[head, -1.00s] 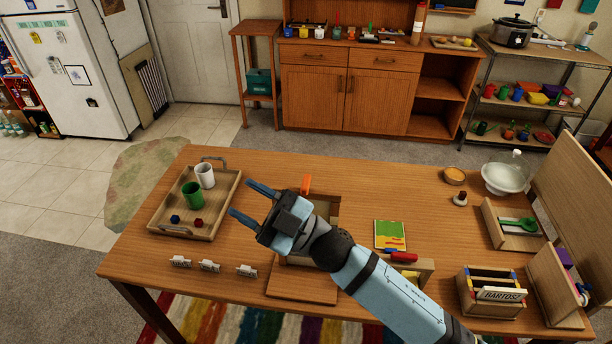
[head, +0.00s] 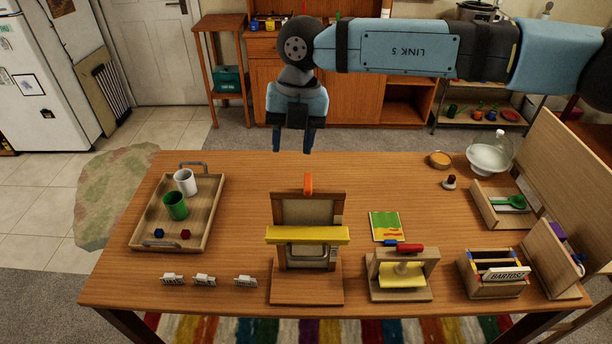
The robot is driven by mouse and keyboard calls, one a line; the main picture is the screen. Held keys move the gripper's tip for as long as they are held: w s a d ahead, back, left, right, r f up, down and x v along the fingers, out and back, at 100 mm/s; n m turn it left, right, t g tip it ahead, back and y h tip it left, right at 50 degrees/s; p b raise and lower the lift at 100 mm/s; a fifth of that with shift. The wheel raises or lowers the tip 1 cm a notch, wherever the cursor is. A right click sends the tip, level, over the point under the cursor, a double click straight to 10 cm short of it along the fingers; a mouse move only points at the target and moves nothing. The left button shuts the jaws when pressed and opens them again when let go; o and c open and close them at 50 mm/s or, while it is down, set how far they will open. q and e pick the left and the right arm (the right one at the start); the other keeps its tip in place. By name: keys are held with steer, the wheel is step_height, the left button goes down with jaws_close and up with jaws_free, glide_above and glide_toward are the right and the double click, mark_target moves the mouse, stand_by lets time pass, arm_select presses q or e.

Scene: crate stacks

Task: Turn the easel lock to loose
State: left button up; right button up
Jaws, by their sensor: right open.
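The wooden easel (head: 306,281) stands upright at the front middle of the table, with a yellow bar (head: 307,235) across its front. An orange lock lever (head: 308,184) sticks up at the top middle of the easel. My right gripper (head: 291,147) is open and empty, fingers pointing down, above the table's back edge. In the picture it is above and slightly left of the orange lever, apart from it. My left gripper is not in view.
A wooden tray (head: 212,205) with a white cup and a green cup stands at left. Small name cards lie in front of it. A small press with a red roller (head: 410,249) and a name box (head: 492,288) stand at right. The table between tray and easel is clear.

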mark_target(308, 181)
steer(key=w+d+r+m+t+h, duration=0.1)
steer(key=w+d+r+h, duration=0.1)
steer(key=w+d, duration=0.1)
steer(key=shift+y, duration=0.3)
steer(key=f+p, duration=0.1)
steer(key=f, duration=0.5)
steer(key=f+p, duration=0.2)
steer(key=f, duration=0.4)
steer(key=shift+s+a+f, duration=0.15)
steer(key=shift+s+f, duration=0.05)
steer(key=shift+f, duration=0.6)
steer(key=shift+c, duration=0.3)
jaws_close()
